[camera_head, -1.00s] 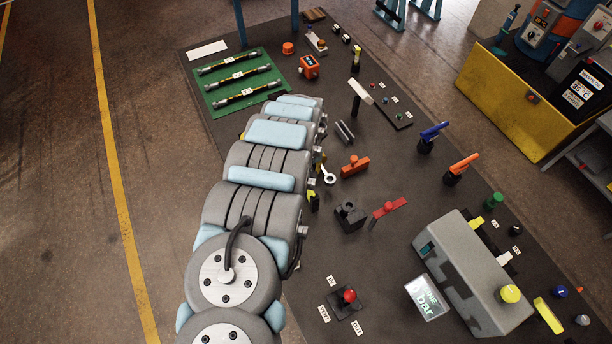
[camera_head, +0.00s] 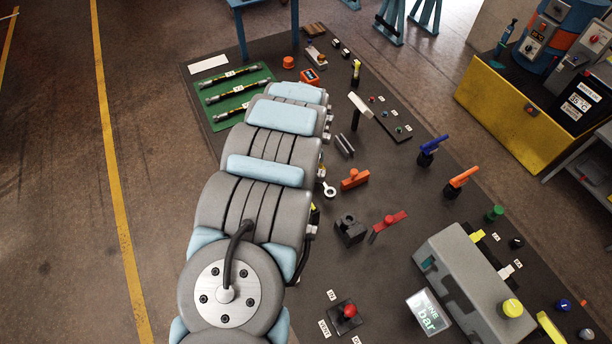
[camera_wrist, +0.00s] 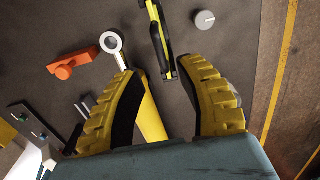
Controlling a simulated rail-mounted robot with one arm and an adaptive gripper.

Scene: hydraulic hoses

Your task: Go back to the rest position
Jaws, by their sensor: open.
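My gripper (camera_wrist: 165,105) shows in the wrist view as two yellow ribbed fingers with dark pads. The fingers are spread apart and nothing is held between them. A wrench with a pale ring end (camera_wrist: 111,42) and a yellow handle (camera_wrist: 150,120) lies below, partly hidden by the left finger. In the head view my grey and light-blue arm reaches over the left part of the dark bench, and it hides the gripper there. The wrench's ring end also shows in the head view (camera_head: 329,189), just right of the arm.
A green mat (camera_head: 237,96) with three hoses lies beyond the arm. An orange-red handled part (camera_head: 355,179), a black block (camera_head: 350,229) and a grey machine (camera_head: 470,285) stand to the right. In the wrist view a black-and-yellow tool (camera_wrist: 160,40) and a grey knob (camera_wrist: 205,20) lie ahead.

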